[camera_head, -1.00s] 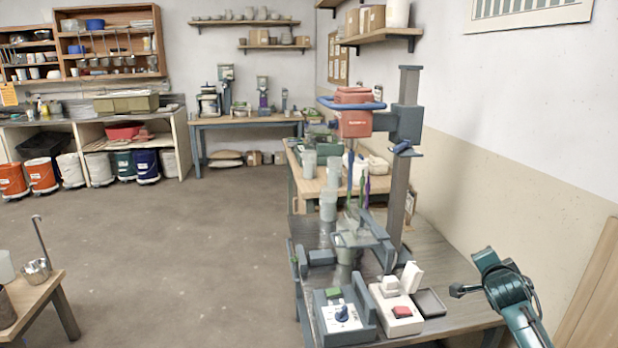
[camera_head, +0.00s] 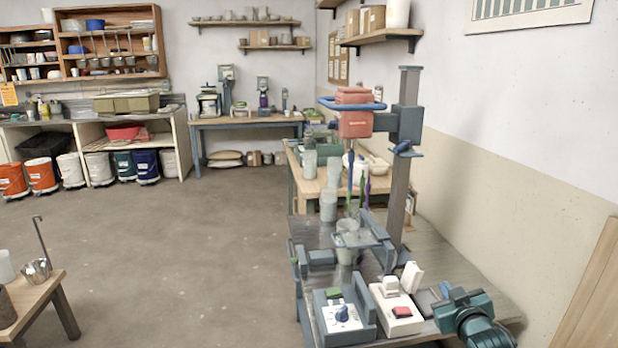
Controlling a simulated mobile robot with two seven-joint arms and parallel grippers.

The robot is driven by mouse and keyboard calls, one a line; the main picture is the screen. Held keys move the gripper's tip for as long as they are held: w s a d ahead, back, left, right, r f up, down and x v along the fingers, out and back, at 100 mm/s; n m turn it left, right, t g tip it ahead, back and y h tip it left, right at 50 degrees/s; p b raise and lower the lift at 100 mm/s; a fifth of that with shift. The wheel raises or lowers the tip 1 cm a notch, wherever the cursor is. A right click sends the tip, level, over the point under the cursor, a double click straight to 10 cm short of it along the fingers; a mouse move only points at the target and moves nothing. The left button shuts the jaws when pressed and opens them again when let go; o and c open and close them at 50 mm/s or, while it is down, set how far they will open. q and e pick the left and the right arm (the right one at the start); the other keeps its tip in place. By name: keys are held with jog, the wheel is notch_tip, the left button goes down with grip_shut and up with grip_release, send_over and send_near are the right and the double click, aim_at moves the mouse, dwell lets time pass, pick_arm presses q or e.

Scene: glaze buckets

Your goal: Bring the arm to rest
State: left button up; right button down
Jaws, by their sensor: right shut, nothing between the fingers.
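My right arm and gripper (camera_head: 464,310) show at the lower right in the head view, dark teal, over the right front corner of the mixer table. The gripper is shut with nothing seen in it. Its fingertips are hard to make out against the dark tray beside it. It is to the right of the white switch box (camera_head: 398,312) and looks apart from it. My left gripper is not in view.
A mixer with a red motor head (camera_head: 354,122) stands on the grey table (camera_head: 425,247), near a grey control box (camera_head: 345,318) with a blue knob. A small wooden table (camera_head: 42,298) is at the lower left. The floor (camera_head: 200,260) between is clear.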

jog(key=s+a+f+g+y, duration=0.1)
jog(key=s+a+f+g, duration=0.1)
jog(key=s+a+f, duration=0.45)
jog(key=s+a+f+g+y, duration=0.1)
jog(key=s+a+f, duration=0.2)
jog(key=s+f, duration=0.65)
jog(key=s+a+f+g, duration=0.1)
jog(key=s+a, duration=0.2)
jog(key=s, duration=0.6)
jog(key=s+a+f+g+y, duration=0.1)
jog(key=s+a, duration=0.2)
jog(key=s, duration=0.6)
jog(key=shift+s+f+m+g+y, duration=0.3)
jog(key=shift+s+f, duration=0.05)
jog(key=shift+f, duration=0.05)
jog(key=shift+a, duration=0.1)
